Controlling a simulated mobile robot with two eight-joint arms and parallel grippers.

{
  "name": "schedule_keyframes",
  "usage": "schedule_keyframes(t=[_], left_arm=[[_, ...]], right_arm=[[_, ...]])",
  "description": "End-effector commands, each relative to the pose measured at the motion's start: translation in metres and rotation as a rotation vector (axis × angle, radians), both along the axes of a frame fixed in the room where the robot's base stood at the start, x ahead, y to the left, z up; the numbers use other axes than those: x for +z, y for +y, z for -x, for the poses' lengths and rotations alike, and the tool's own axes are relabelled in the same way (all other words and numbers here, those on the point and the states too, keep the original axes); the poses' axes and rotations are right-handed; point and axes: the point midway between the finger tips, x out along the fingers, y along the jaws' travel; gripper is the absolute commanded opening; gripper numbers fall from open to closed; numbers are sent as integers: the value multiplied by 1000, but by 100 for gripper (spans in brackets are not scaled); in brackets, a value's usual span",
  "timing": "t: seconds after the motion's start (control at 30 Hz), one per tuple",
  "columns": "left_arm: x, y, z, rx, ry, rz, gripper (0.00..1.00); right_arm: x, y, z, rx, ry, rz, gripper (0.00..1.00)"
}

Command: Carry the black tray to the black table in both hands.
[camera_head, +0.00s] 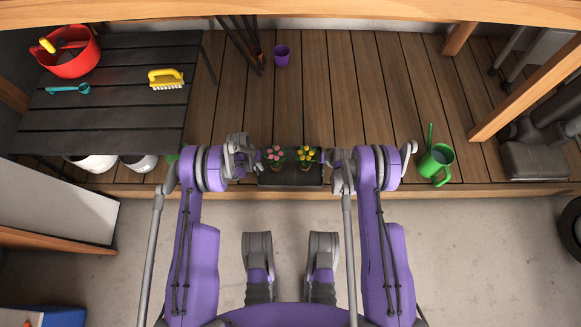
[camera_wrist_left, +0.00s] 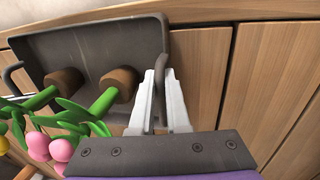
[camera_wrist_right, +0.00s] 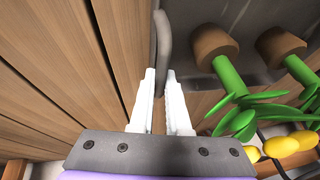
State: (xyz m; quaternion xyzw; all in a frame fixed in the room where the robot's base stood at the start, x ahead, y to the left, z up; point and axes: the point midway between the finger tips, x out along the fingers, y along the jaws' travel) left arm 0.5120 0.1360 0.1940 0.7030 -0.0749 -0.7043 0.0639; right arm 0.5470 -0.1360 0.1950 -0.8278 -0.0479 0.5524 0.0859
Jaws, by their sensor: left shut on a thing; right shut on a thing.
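The black tray (camera_head: 290,178) is in the middle of the head view, between my two grippers, over the edge of the wooden deck. Two potted flowers stand in it, one pink (camera_head: 276,157) and one yellow (camera_head: 305,156). My left gripper (camera_wrist_left: 166,88) is shut on the tray's handle at the left end. My right gripper (camera_wrist_right: 162,85) is shut on the handle at the right end. The wrist views show the tray's wall (camera_wrist_left: 100,38) and the brown pots inside. The black table (camera_head: 110,100) is at the upper left, with slatted top.
On the table are a red bucket (camera_head: 70,55), a yellow brush (camera_head: 167,79) and a teal tool (camera_head: 68,89). White pots (camera_head: 138,163) sit below its front edge. A purple cup (camera_head: 282,55) and a green watering can (camera_head: 435,163) stand on the deck. The table's front middle is bare.

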Motion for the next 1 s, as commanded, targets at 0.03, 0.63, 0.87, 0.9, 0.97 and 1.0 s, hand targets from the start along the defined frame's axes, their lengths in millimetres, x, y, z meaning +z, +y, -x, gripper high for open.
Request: schedule_keyframes(t=[0.03, 0.63, 0.87, 0.9, 0.97, 1.0], left_arm=[[1, 0, 0, 0, 0, 0, 0], [51, 0, 5, 0, -6, 0, 0], [60, 0, 5, 0, -9, 0, 0], [60, 0, 5, 0, -9, 0, 0], [59, 0, 5, 0, -9, 0, 0], [59, 0, 5, 0, -9, 0, 0]], right_arm=[[1, 0, 0, 0, 0, 0, 0], [51, 0, 5, 0, -7, 0, 0], [60, 0, 5, 0, -9, 0, 0], [60, 0, 5, 0, -9, 0, 0], [59, 0, 5, 0, -9, 0, 0], [59, 0, 5, 0, -9, 0, 0]])
